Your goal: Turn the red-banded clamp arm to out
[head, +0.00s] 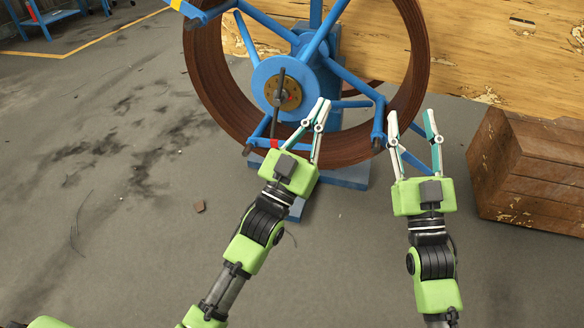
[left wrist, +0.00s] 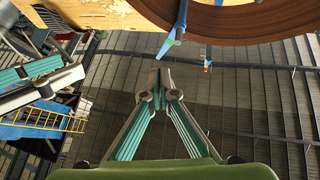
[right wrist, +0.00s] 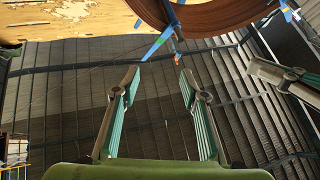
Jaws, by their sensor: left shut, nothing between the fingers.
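The red-banded clamp arm (head: 275,143) is a blue arm at the lower left of the spool's hub in the head view. Its red band shows just behind my left gripper's body, which hides part of the arm. My left gripper (head: 323,101) is shut and empty, with its fingertips in front of the spool, to the right of and above the band. Its closed tips also show in the left wrist view (left wrist: 160,72). My right gripper (head: 411,114) is open and empty, to the right of the spool's lower edge. Its spread fingers show in the right wrist view (right wrist: 160,72).
The brown coil (head: 200,85) stands upright around a blue hub (head: 265,75) with a dark handle. Another blue clamp arm (head: 378,125) lies between my grippers. A wooden crate (head: 530,170) stands at the right.

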